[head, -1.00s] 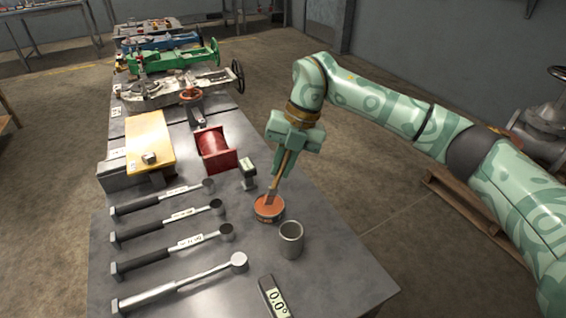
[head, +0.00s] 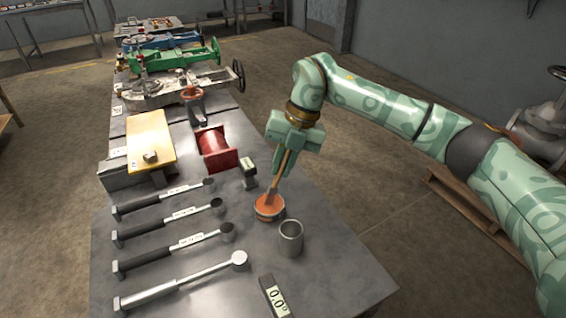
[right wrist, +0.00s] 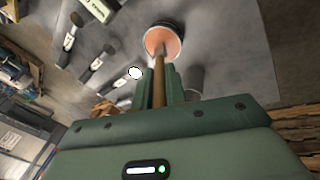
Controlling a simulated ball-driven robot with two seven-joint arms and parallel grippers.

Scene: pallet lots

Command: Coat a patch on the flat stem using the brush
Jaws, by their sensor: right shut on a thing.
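My right gripper (head: 285,165) is shut on the wooden handle of the brush (head: 273,192) and holds it slightly tilted, head down. The brush head is at a small round tin with orange contents (head: 270,209) on the grey bench. In the right wrist view the brush handle (right wrist: 159,82) runs between the fingers to the orange tin (right wrist: 165,41). The bristles are hard to make out, so I cannot tell how deep they sit. I cannot tell which valve part farther along the bench is the flat stem. My left gripper is out of view.
A grey metal cup (head: 291,238) stands close to the tin. A gauge (head: 273,298) lies in front.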

